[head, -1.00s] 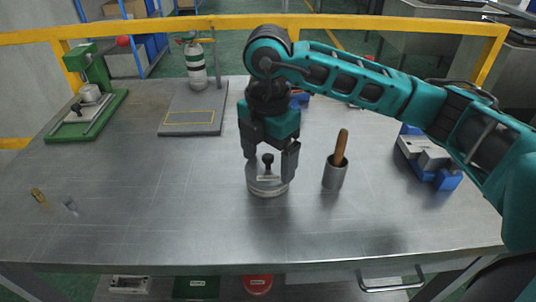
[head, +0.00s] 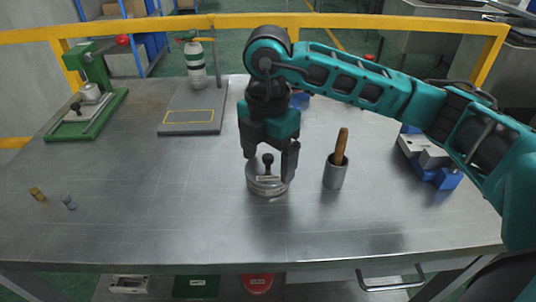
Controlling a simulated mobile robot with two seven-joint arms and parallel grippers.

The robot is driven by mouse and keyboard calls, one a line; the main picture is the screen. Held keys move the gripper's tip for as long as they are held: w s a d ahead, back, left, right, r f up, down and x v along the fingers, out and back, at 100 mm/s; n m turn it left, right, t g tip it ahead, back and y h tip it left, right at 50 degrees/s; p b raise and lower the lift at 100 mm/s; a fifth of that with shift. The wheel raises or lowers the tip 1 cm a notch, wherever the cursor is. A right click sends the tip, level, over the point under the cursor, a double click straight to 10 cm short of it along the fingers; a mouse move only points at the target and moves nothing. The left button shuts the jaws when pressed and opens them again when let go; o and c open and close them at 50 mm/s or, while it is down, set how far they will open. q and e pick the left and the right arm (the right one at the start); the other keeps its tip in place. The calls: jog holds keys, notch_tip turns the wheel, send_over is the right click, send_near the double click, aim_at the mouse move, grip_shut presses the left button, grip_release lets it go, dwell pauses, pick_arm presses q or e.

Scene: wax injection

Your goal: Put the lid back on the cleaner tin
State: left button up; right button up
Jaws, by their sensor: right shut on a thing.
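The cleaner tin (head: 266,190) is a short, round grey metal tin standing on the steel table, left of a grey cup. Its lid (head: 267,178) is a metal disc with a black upright knob and lies level at the tin's mouth. I cannot tell whether it is fully seated. My right gripper (head: 269,178) points down from above, with one finger on each side of the lid, and is shut on it. The fingers hide parts of the lid's left and right edges. My left gripper is not in view.
A grey cup (head: 335,174) with a wooden-handled tool stands close to the right. A green press (head: 92,95) is at the far left, a grey plate (head: 192,122) behind, a blue fixture (head: 445,180) at right. Two small pegs lie at left.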

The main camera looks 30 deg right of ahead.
jog(key=o, duration=0.8)
jog(key=shift+r+p, duration=2.7)
jog(key=shift+r, duration=0.85)
grip_shut()
